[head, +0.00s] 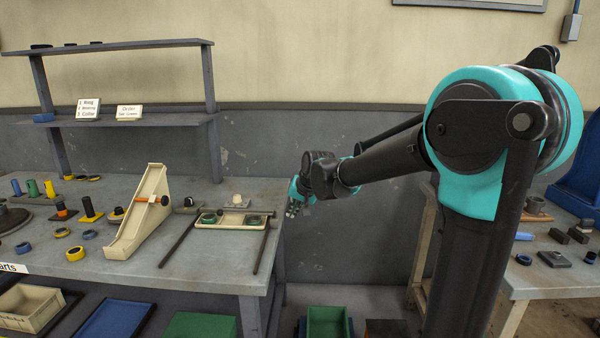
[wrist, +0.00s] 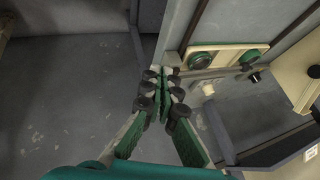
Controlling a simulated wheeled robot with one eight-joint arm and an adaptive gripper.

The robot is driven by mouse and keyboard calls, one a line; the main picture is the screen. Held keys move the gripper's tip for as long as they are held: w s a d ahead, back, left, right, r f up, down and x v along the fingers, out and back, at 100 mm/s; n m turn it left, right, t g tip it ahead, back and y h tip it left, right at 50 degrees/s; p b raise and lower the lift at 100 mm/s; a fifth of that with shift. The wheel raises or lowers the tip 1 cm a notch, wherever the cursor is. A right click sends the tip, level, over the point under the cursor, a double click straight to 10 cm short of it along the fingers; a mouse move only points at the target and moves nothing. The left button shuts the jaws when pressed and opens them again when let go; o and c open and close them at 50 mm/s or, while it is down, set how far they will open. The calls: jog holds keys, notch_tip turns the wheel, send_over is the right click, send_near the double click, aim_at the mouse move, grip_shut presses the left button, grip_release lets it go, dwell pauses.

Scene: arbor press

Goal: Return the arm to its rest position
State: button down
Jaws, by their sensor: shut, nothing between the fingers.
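My arm, black with teal covers, reaches left from the right side of the head view. My gripper (head: 296,206) is small there, just off the right edge of the left workbench (head: 195,258). In the wrist view my gripper (wrist: 162,97) has its fingers together with nothing between them. The bench edge and a cream tray (wrist: 218,57) with round green-and-dark parts lie beyond the fingertips and to their right. The same tray (head: 229,227) shows in the head view, left of my gripper and apart from it.
A cream ramp (head: 140,215) stands on the left bench among several rings and posts. A shelf (head: 130,119) with two signs rises behind. A second bench (head: 550,280) with loose parts is at the right. A green bin (head: 327,322) sits low between the benches, below open space.

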jog(key=s+d+f+h, duration=0.1)
jog(key=s+d+f, duration=0.4)
jog(key=s+d, duration=0.3)
jog(key=s+d+f+g+h, duration=0.1)
jog(key=s+d+f, duration=0.5)
jog(key=s, duration=0.4)
jog(key=s+d+f+n+h, duration=0.1)
jog(key=s+d+f, duration=0.4)
jog(key=s+d, duration=0.4)
jog(key=shift+s+d+f+g+h, duration=0.25)
jog(key=shift+s+d+g+h, duration=0.05)
jog(key=shift+s+h, duration=0.1)
